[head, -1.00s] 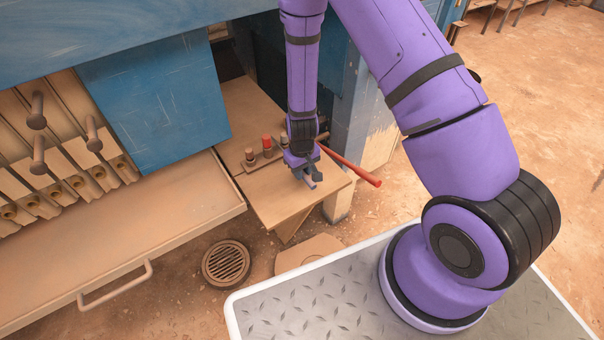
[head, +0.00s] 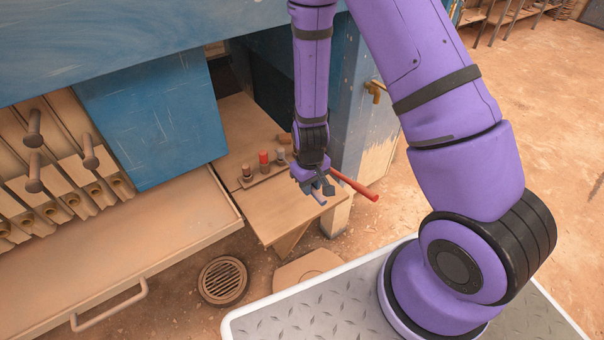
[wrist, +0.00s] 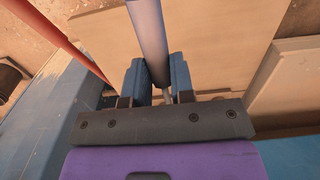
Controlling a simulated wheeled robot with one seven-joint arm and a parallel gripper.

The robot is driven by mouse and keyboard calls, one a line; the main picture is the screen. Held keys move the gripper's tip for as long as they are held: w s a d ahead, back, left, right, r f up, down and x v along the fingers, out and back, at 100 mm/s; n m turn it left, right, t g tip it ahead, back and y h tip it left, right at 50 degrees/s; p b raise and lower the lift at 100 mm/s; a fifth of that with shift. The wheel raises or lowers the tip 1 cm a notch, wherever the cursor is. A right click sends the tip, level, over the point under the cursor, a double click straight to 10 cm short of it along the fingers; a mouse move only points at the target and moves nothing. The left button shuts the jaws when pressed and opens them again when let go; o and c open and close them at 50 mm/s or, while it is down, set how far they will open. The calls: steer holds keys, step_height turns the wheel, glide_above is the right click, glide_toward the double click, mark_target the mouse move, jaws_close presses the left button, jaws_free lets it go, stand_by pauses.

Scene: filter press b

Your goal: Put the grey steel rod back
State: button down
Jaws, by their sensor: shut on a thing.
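My gripper (head: 318,190) is shut on the grey steel rod (head: 319,196), above the front right part of the wooden shelf (head: 278,210). In the wrist view the rod (wrist: 149,30) runs from between the two blue-grey fingers (wrist: 158,80) toward the top edge. In the head view only a short piece of the rod shows beside the fingers. A small rack (head: 268,175) on the shelf holds short upright pieces: one brown, one red-topped (head: 264,159) and one grey (head: 281,156). My gripper is to the right of this rack and in front of it.
A red bar (head: 358,187) slants out just right of my gripper; it also shows at left in the wrist view (wrist: 62,40). A blue post (head: 362,130) stands behind. A blue panel (head: 155,120) and a tray with a handle (head: 110,305) are at left. A drain (head: 223,281) lies in the floor.

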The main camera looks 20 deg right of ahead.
mark_target(311, 209)
steer(key=shift+s+f, duration=0.25)
steer(key=shift+s, duration=0.05)
steer(key=shift+f, duration=3.2)
steer(key=shift+f, duration=0.35)
steer(key=c, duration=0.9)
jaws_free()
steer(key=shift+r, duration=0.1)
steer(key=r, duration=1)
steer(key=shift+w+r, duration=0.25)
steer(key=shift+r, duration=0.1)
